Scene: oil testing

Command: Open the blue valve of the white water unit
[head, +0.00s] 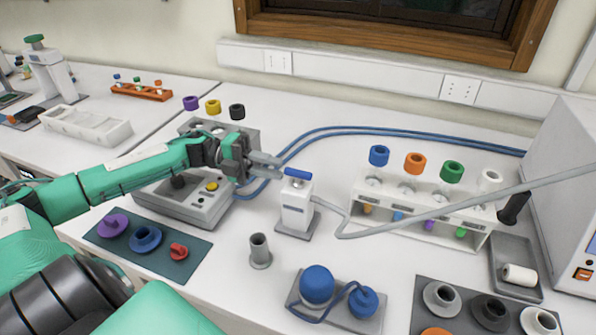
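The white water unit (296,205) stands upright on a small grey base near the middle of the bench in the head view. Its blue valve (298,174) is a flat bar handle on top, lying roughly left to right. My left gripper (278,165) reaches in from the left. Its grey fingertips are just left of the valve, close to the handle's left end. I cannot tell whether they touch it, and the gap between the fingers is not clear. My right gripper is out of view.
A grey instrument (195,205) sits under my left forearm. A grey hose (385,230) runs right from the unit. A white rack (425,208) with coloured caps stands right. A grey cup (260,250) and blue spheres on a tray (345,322) are in front.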

